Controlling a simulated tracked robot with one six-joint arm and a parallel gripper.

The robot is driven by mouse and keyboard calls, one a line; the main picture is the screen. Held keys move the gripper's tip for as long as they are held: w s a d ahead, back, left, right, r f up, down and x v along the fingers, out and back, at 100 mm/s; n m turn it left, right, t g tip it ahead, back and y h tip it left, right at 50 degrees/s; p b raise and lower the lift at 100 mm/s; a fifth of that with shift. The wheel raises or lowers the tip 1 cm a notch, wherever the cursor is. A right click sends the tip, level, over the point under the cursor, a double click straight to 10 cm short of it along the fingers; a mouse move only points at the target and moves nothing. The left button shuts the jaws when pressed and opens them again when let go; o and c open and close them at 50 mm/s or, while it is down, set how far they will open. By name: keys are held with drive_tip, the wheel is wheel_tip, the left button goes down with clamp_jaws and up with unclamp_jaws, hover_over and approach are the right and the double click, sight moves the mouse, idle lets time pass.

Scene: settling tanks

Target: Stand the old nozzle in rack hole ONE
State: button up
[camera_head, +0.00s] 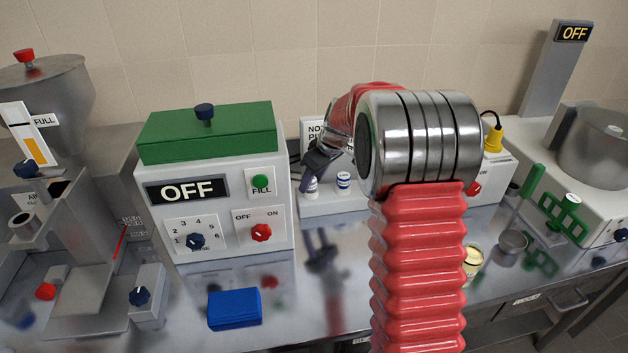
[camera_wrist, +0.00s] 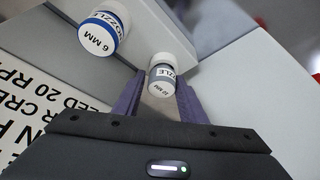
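A rack (camera_head: 325,205) stands against the wall behind my arm and is partly hidden. On it is a white nozzle with a blue band (camera_head: 344,181), which also shows in the wrist view (camera_wrist: 104,30), marked 6 MM. Left of it in the head view is a white nozzle with a grey band (camera_head: 310,187), also in the wrist view (camera_wrist: 162,74). My gripper (camera_head: 314,172) points down at this grey-banded nozzle. In the wrist view its purple fingers (camera_wrist: 162,88) are open, one on each side of the nozzle, with narrow gaps. I cannot tell which nozzle is old, or read hole ONE.
A green-topped machine (camera_head: 206,185) reading OFF stands close left of the rack. A blue block (camera_head: 234,309) lies on the steel bench before it. A yellow-topped part (camera_head: 493,138) and a small cup (camera_head: 512,242) are right of my arm. The bench's front middle is mostly clear.

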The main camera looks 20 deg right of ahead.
drive_tip(key=shift+s+a+f, duration=0.25)
drive_tip(key=shift+a+f, duration=0.2)
drive_tip(key=shift+f, duration=0.15)
drive_tip(key=shift+r, duration=0.25)
drive_tip(key=v, duration=1.3)
drive_tip(key=shift+w+d, duration=0.2)
drive_tip(key=shift+w, duration=0.2)
drive_tip(key=shift+r, duration=0.1)
